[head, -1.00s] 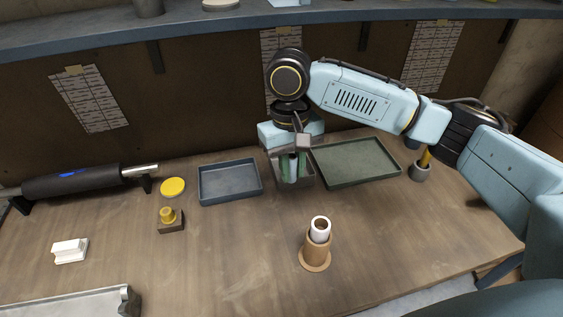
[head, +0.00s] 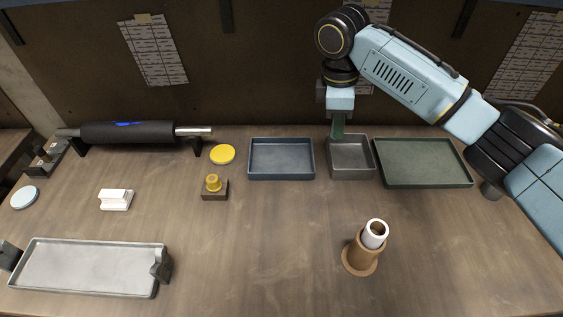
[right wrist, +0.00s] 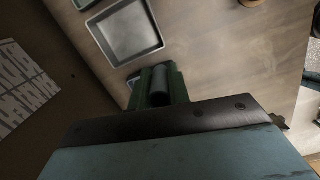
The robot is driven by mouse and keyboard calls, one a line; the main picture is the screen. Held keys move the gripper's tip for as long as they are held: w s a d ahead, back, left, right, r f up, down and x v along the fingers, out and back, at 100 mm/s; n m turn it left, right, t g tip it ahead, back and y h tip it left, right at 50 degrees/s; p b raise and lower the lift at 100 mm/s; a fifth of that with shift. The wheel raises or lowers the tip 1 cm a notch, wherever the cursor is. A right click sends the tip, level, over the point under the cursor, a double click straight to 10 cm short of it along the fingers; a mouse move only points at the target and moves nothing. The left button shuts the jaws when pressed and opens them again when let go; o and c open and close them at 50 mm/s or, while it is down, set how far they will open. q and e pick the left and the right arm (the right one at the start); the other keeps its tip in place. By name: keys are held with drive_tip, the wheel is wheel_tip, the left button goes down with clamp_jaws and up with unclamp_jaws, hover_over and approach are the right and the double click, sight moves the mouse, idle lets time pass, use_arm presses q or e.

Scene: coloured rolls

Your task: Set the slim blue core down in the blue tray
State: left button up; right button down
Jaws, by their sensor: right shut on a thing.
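My right gripper (head: 338,131) is in the upper middle of the head view, with its green fingers pointing down by the back edge of the small grey tray (head: 364,173). In the right wrist view its fingers are shut on a slim core (right wrist: 160,86), a dark greyish cylinder. Its blue colour cannot be made out, and the fingers hide it in the head view. The blue tray (head: 282,174) is empty and stands just left of the grey tray. My left gripper is not in view.
A green tray (head: 425,163) stands right of the grey one. A white roll (head: 375,232) stands in a brown holder (head: 359,258) in front. A yellow disc (head: 222,154), a black roller (head: 140,133) and a metal tray (head: 85,267) are on the left. The table's middle is clear.

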drive_tip(key=w+a+f+n+t+b, duration=0.1)
drive_tip(key=w+a+n, duration=0.3)
drive_tip(key=n, duration=0.5)
drive_tip(key=n+y+b, duration=0.2)
drive_tip(key=n+b, duration=0.1)
drive_tip(key=n, duration=1)
hover_over(281, 158)
wheel_tip(281, 158, down, 3)
drive_tip(key=shift+t, duration=0.3)
drive_tip(key=f, duration=0.4)
drive_tip(key=shift+s+f, duration=0.25)
wheel_tip(281, 158, down, 5)
drive_tip(key=shift+r+b, duration=0.2)
drive_tip(key=shift+b, duration=0.25)
drive_tip(key=shift+f, duration=0.35)
drive_tip(key=c, duration=1.3)
unclamp_jaws()
drive_tip(key=shift+c, duration=0.2)
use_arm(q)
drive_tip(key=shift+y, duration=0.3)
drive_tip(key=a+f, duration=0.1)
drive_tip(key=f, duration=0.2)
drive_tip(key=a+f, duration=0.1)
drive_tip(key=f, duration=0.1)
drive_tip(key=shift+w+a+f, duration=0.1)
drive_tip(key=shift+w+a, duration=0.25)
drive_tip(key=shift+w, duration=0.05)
